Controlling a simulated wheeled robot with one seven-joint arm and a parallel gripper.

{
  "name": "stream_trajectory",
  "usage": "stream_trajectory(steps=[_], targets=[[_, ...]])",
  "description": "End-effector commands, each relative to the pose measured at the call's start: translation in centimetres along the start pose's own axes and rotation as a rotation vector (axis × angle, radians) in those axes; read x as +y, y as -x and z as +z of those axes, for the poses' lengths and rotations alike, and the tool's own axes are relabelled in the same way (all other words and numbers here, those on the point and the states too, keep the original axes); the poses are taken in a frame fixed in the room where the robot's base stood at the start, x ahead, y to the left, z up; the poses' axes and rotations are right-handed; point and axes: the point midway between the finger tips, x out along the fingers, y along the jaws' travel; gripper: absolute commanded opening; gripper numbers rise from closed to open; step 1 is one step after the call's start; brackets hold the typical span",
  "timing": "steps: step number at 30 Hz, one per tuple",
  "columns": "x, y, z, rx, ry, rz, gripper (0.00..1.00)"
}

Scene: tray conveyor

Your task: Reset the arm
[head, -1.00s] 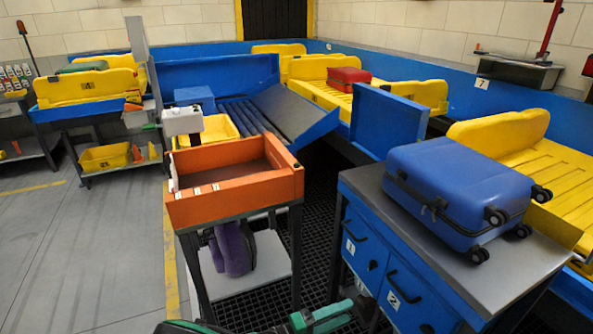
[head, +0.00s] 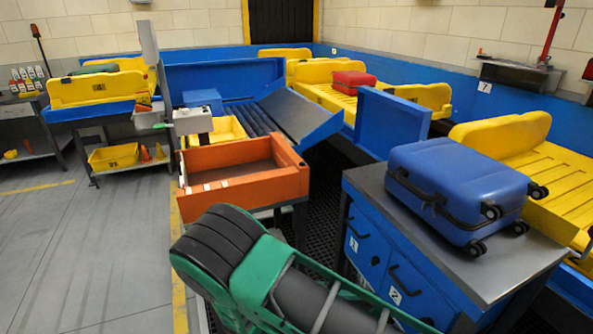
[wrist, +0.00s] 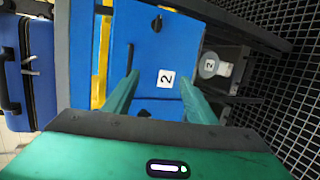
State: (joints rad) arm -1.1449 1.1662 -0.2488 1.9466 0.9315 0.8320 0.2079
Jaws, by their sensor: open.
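My gripper (wrist: 160,92) shows in the wrist view with its two green fingers apart and nothing between them. Beyond the fingers is the blue cabinet (wrist: 150,55), seen turned sideways, with a door marked 2 and a dark handle. I cannot tell the gap to it. In the head view my green and black arm crosses the bottom middle, and its gripper end cannot be made out. The blue cabinet (head: 367,250) stands to the right, partly behind the arm.
A blue suitcase (head: 455,190) lies on the cabinet top and shows in the wrist view (wrist: 38,65). An orange tray (head: 245,190) stands behind my arm. Yellow conveyor trays (head: 545,165) run along the right, one carrying a red suitcase (head: 353,79). The floor at left is open.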

Motion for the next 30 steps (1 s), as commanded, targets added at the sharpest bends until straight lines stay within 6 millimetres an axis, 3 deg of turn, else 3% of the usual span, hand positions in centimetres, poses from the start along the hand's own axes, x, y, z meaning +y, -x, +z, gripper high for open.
stream_trajectory(steps=[17,30], targets=[[9.8,-2.5,0.2,-0.141,-0.03,-0.557,0.52],[18.4,-3.5,2.6,-0.081,-0.157,-0.912,0.52]])
